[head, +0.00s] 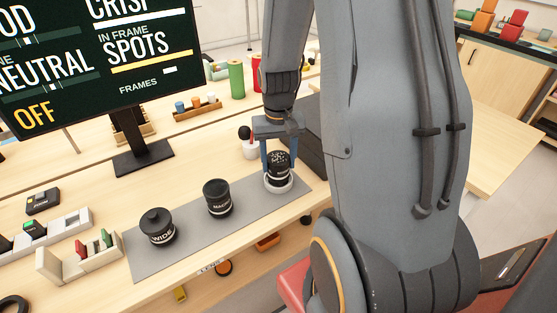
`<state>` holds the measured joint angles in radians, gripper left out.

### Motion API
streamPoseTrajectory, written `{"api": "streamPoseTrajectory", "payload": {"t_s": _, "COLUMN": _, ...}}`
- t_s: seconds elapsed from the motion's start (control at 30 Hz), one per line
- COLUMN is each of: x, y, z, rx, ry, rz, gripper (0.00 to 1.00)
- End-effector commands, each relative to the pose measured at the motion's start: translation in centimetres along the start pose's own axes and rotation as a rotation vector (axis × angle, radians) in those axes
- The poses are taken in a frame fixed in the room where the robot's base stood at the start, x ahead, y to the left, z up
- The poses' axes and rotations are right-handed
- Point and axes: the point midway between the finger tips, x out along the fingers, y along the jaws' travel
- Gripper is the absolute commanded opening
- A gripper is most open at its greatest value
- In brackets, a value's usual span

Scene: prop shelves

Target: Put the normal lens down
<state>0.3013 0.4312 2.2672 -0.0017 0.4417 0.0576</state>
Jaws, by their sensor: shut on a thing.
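The normal lens (279,171) is a short black cylinder with pale marks, at the right end of the grey mat (190,238). I take it for the normal lens because the other two are labelled otherwise; its own label is not readable. My gripper (279,158) points down from above, its fingers shut on the lens. A white ring (278,188) shows around the lens's lower part. I cannot tell whether the lens rests in it or hangs slightly above. A black lens marked WIDE (158,228) and one marked MACRO (217,198) stand on the mat to the left.
A black screen on a stand (130,140) rises behind the mat. White holders (78,252) with small blocks stand at the left. A small white pot (248,148) and a dark box (306,150) are close to my gripper. Bare mat lies between the lenses.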

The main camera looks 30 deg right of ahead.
Motion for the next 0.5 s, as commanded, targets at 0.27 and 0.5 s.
{"api": "streamPoseTrajectory", "payload": {"t_s": 0.27, "x": 0.6, "y": 0.0, "z": 0.0, "rx": 0.000, "ry": 0.000, "rz": 0.000, "gripper": 0.11}}
{"api": "streamPoseTrajectory", "payload": {"t_s": 0.5, "x": 1.2, "y": 0.0, "z": 0.0, "rx": 0.000, "ry": 0.000, "rz": 0.000, "gripper": 0.11}}
